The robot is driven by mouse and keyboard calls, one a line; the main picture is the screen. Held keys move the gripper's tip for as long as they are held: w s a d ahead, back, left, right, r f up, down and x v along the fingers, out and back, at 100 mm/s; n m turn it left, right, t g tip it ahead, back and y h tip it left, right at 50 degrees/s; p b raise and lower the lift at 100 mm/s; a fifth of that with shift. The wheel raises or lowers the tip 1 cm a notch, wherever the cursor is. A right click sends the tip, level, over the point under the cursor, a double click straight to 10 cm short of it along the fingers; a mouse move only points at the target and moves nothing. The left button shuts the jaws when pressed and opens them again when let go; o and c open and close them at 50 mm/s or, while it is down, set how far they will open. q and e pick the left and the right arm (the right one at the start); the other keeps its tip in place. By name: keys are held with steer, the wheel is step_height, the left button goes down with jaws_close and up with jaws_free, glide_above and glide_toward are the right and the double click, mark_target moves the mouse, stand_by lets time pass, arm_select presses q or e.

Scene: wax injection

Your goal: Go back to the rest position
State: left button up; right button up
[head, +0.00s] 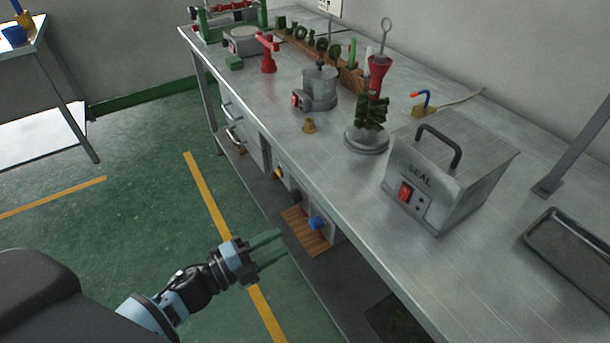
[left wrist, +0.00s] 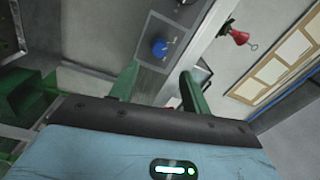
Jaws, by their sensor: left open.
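My left gripper (head: 268,248) is in the lower middle of the head view, off the front side of the steel workbench (head: 310,150). Its two green fingers are apart, with nothing between them. In the left wrist view the open fingers (left wrist: 158,90) point toward the bench's lower front, where a blue knob (left wrist: 160,47) shows beyond them. The same blue knob (head: 317,222) sits on a grey unit under the bench in the head view. My right gripper is in neither view.
A dark tray (head: 575,250) lies at right. Green floor with yellow lines (head: 205,190) is open at left.

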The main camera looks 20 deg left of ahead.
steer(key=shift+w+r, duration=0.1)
arm_select(q)
steer(key=s+f+n+g+y+p, duration=0.2)
steer(key=s+n+g+y+p, duration=0.1)
steer(key=s+n, duration=0.7)
steer(key=s+f+n+g+y+p, duration=0.2)
steer(key=s+n+y+p, duration=0.4)
steer(key=s+n, duration=0.5)
steer(key=s+f, duration=0.1)
steer(key=s, duration=0.7)
steer(key=shift+d+f+g, duration=0.15)
steer(key=shift+d+g, duration=0.25)
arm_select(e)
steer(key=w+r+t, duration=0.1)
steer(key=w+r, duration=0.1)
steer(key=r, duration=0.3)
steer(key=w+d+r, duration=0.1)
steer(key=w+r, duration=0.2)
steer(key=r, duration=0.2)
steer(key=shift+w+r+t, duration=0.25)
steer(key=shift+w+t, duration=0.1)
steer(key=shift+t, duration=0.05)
